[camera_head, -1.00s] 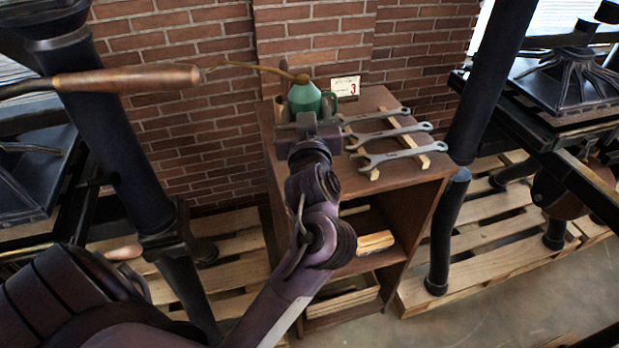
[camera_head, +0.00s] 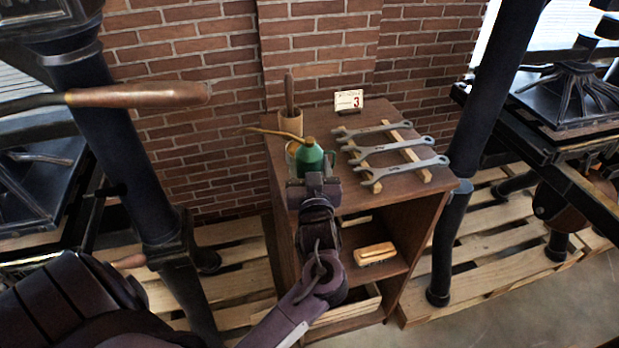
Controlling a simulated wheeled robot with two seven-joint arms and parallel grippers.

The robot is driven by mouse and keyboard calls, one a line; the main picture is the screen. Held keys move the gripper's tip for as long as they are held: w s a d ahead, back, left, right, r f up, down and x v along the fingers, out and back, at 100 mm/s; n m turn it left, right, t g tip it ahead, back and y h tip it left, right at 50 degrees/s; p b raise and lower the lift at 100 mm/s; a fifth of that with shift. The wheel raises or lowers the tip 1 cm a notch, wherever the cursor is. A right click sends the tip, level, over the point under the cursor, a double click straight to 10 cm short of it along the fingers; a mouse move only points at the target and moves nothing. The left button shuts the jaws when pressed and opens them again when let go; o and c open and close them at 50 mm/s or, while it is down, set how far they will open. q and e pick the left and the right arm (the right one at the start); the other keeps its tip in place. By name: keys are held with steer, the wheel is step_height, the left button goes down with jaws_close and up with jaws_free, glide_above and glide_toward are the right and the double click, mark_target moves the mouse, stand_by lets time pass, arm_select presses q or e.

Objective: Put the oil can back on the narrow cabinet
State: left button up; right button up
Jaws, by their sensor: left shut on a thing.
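The oil can (camera_head: 309,160) is green with a brass-coloured cap and a long thin spout pointing left. It is upright, over the front left part of the narrow cabinet (camera_head: 402,196), a brown wooden one with open shelves. My left gripper (camera_head: 312,180) is shut on the can from the near side and hides its lower part. I cannot tell whether the can's base touches the cabinet top. My right gripper is not in view.
Several wrenches (camera_head: 402,163) lie on a wooden rack (camera_head: 417,170) at the right of the top. A brush (camera_head: 375,253) lies on the shelf. Presses (camera_head: 125,150) flank the cabinet.

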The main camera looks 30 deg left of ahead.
arm_select(q)
step_height(320, 180, down, 4)
steer(key=shift+r, duration=0.2)
steer(key=shift+f, duration=0.35)
steer(key=shift+f, duration=0.15)
